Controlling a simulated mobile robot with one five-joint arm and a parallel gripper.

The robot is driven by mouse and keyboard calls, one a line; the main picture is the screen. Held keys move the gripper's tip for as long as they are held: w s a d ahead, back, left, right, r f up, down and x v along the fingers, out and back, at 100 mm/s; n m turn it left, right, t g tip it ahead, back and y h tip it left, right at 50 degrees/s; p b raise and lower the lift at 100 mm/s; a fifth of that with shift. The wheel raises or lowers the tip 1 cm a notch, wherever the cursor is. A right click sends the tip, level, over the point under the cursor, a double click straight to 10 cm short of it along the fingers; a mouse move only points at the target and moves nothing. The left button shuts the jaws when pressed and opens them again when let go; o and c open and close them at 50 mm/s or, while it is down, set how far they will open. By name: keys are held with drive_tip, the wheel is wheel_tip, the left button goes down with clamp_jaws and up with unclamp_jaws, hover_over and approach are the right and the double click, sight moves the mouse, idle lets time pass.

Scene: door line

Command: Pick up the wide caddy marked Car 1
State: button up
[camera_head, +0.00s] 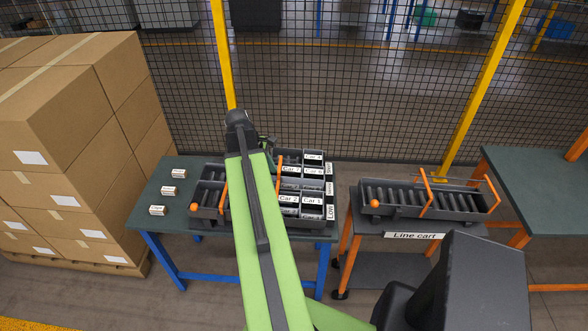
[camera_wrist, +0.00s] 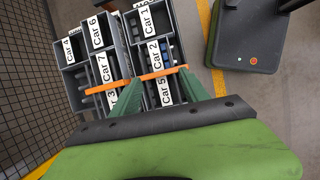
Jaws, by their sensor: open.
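The label Car 1 (camera_wrist: 146,18) is on a dark, divided caddy (camera_wrist: 170,38) on the table; Car 2 and Car 5 labels follow below it in the wrist view. In the head view the Car 1 label (camera_head: 312,201) is at the near right of the group. An orange handle bar (camera_wrist: 163,73) crosses this caddy between Car 2 and Car 5. My gripper (camera_wrist: 160,84) is open, with its green fingertips to either side of the bar in the wrist view. I cannot tell how far above it they are. My arm hides part of the caddies in the head view.
A second orange bar (camera_wrist: 107,87) crosses the neighbouring compartments marked Car 6, Car 7 and Car 3. Small labelled boxes (camera_head: 172,190) stand on the table's left (camera_head: 150,215). Stacked cartons (camera_head: 75,130) are at far left. The line cart (camera_head: 412,236) stands right, with mesh fencing behind.

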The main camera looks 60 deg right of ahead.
approach(311, 201)
drive_tip(key=shift+n+g, duration=0.3)
drive_tip(key=b+x, duration=0.3)
drive_tip(key=b, duration=0.2)
drive_tip(key=b+x, duration=0.4)
drive_tip(key=b, duration=0.1)
drive_tip(key=b+x, duration=0.3)
drive_tip(key=b, duration=0.3)
drive_tip(key=shift+w+d+f, duration=0.15)
drive_tip(key=shift+w+f, duration=0.1)
drive_tip(key=shift+f, duration=0.1)
drive_tip(key=shift+c, duration=0.2)
clamp_jaws()
drive_tip(key=shift+r, duration=0.1)
